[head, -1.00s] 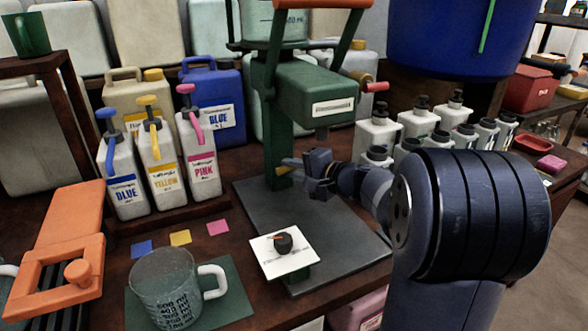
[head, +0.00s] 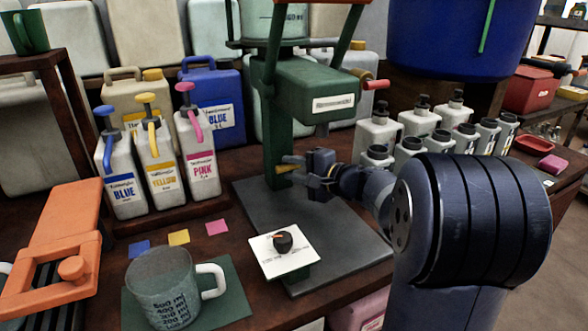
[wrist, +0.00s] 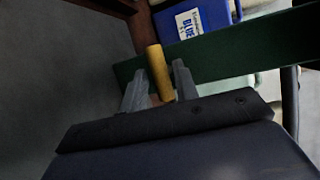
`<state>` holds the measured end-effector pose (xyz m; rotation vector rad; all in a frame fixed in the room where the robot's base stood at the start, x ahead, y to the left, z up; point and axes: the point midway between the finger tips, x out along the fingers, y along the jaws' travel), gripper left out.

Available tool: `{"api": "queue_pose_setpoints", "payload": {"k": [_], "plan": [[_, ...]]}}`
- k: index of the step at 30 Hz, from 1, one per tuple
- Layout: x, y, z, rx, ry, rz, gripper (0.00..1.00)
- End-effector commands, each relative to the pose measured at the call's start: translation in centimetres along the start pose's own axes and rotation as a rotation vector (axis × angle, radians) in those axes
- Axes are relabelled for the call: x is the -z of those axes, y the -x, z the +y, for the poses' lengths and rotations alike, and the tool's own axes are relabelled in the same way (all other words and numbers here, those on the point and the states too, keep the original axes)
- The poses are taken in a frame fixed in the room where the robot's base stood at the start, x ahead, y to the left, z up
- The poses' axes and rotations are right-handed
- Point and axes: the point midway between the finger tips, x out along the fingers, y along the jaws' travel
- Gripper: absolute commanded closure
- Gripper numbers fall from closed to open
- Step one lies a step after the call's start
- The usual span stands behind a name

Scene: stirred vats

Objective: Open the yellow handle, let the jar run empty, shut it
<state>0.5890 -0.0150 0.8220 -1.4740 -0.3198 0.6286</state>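The yellow handle (head: 283,169) sits low on the green column of the mixing stand (head: 278,140). In the wrist view the handle (wrist: 159,72) is a short yellow cylinder between my two grey fingers. My gripper (wrist: 160,80) appears open, with narrow gaps beside the handle. In the head view my gripper (head: 290,164) reaches the column from the right. The clear jar (head: 275,22) is at the top of the stand, cut off by the frame's upper edge, so its fill level is hidden. A clear graduated jug (head: 163,290) with a white handle stands at the front left.
A white plate with a black knob (head: 283,243) is at the front edge of the dark base (head: 335,230). Blue, yellow and pink pump bottles (head: 160,165) stand on the left. Several white bottles (head: 376,135) stand behind my arm. An orange clamp-like frame (head: 58,250) is at far left.

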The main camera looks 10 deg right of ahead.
Motion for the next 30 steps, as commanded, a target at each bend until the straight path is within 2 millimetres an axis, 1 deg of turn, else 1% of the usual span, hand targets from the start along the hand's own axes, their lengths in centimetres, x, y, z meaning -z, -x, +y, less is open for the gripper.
{"api": "queue_pose_setpoints", "payload": {"k": [1, 3, 10, 14, 17, 24, 27, 30], "plan": [[0.0, 0.0, 0.0, 0.0, 0.0, 0.0, 0.67], [0.0, 0.0, 0.0, 0.0, 0.001, 0.0, 0.61], [0.0, 0.1, -0.1, 0.001, 0.002, 0.0, 0.61], [0.1, 0.9, -0.1, 0.001, 0.002, 0.003, 0.61], [0.1, 2.6, -0.3, 0.001, 0.002, 0.004, 0.61], [0.1, 7.5, -0.2, 0.001, 0.001, 0.006, 0.61], [0.1, 8.9, -0.2, 0.001, 0.001, 0.004, 0.61], [0.1, 10.0, -0.1, 0.001, 0.001, 0.003, 0.61]]}}
